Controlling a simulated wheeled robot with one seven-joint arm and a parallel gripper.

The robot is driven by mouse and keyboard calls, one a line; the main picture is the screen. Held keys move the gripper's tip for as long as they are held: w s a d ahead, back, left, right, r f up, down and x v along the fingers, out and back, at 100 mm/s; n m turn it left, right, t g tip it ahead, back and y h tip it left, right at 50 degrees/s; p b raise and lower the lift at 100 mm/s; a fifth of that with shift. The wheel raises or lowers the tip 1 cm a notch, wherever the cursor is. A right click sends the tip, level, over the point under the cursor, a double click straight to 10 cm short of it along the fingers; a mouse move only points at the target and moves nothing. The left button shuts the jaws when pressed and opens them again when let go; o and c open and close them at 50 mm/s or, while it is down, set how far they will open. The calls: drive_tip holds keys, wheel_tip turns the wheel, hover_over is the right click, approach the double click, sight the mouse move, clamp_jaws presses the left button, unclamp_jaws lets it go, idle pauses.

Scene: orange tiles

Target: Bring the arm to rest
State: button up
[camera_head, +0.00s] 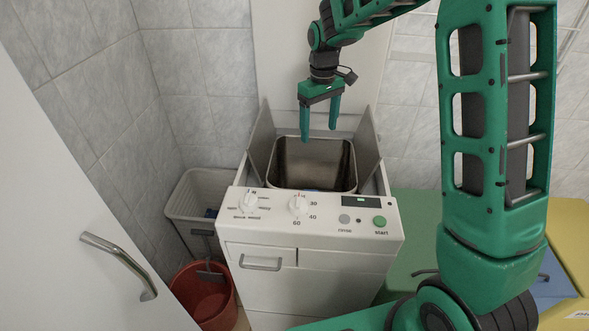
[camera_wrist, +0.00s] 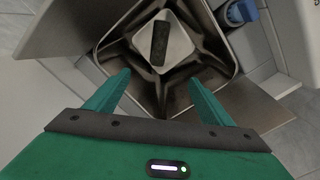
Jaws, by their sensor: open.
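My green arm reaches in from the right in the head view, bent over the washing machine. My gripper (camera_head: 319,136) points down above the open top of the white washing machine (camera_head: 312,262). Its two green fingers are spread with nothing between them. In the wrist view my gripper (camera_wrist: 158,77) is also open and empty, over the square metal tub. The fingers are apart from the tub's rim in the head view. A dark rectangular piece (camera_wrist: 160,43) shows on a pale square in the tub; I cannot tell what it is.
Raised flaps flank the tub. A white basket (camera_head: 190,218) and a red bucket (camera_head: 205,300) stand left of the machine. A white door with a metal handle (camera_head: 120,262) is at the near left. Green, blue and yellow surfaces lie at the right, partly behind my arm.

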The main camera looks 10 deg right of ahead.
drive_tip(key=s+d+r+m+t, duration=0.2)
drive_tip(key=s, duration=0.6)
drive_tip(key=s+d+r+m+t, duration=0.1)
drive_tip(key=s+d+r, duration=0.15)
drive_tip(key=s, duration=0.45)
drive_tip(key=s+d+r+m+t, duration=0.2)
drive_tip(key=s+r, duration=0.1)
drive_tip(key=s, duration=0.5)
drive_tip(key=s+d+f+m+g, duration=0.1)
drive_tip(key=s+d+m+g, duration=0.1)
drive_tip(key=s+d, duration=0.3)
drive_tip(key=s+d+f+m+g, duration=0.1)
drive_tip(key=s+d+m+g, duration=0.2)
drive_tip(key=s+d, duration=0.3)
drive_tip(key=s+m, duration=0.1)
drive_tip(key=s, duration=0.4)
drive_tip(key=shift+s, duration=0.35)
drive_tip(key=shift+f, duration=0.1)
drive_tip(key=shift+w+f, duration=0.25)
drive_tip(key=shift+w, duration=0.4)
